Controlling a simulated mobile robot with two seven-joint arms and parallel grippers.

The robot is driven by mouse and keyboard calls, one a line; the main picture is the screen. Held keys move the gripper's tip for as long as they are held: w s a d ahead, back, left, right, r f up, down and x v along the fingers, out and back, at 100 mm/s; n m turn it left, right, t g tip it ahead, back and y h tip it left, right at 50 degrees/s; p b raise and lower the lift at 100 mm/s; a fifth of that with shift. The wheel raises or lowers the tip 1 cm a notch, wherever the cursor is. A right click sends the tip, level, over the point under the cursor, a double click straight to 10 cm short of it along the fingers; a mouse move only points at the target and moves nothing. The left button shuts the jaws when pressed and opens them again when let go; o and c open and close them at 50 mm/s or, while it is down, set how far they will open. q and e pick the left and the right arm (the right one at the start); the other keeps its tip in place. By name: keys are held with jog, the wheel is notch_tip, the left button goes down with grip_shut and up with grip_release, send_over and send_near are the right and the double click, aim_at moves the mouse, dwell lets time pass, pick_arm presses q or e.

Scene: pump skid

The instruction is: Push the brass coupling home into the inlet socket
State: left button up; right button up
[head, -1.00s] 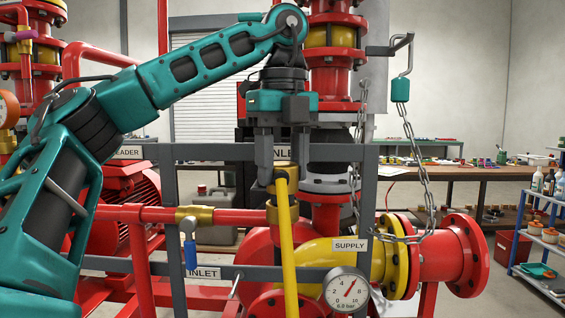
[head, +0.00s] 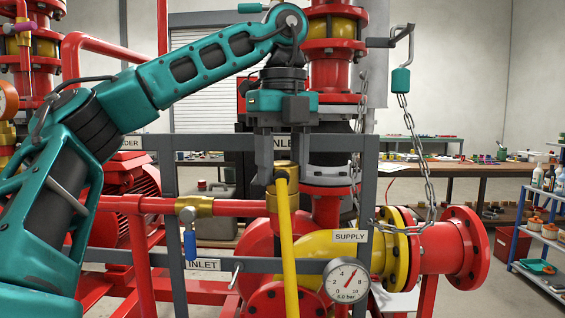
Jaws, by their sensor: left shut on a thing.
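My left gripper (head: 283,178) points straight down at the middle of the picture. It is shut on the brass coupling (head: 286,171), which shows as a gold cylinder between and just below the fingers. The inlet socket cannot be made out clearly; the coupling, the hose and my fingers cover that area, so I cannot tell whether coupling and socket touch. My right gripper is out of view.
A pressure gauge (head: 347,280), a blue-handled valve (head: 189,238), a hanging chain (head: 424,165) and a flanged red pipe (head: 448,249) are close by.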

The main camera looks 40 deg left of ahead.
pick_arm(q)
jog(key=o, duration=1.3)
jog(key=shift+c, duration=0.2)
notch_tip(320, 180, up, 5)
jog(key=p, duration=0.2)
jog(key=shift+p, duration=0.3)
notch_tip(320, 180, up, 8)
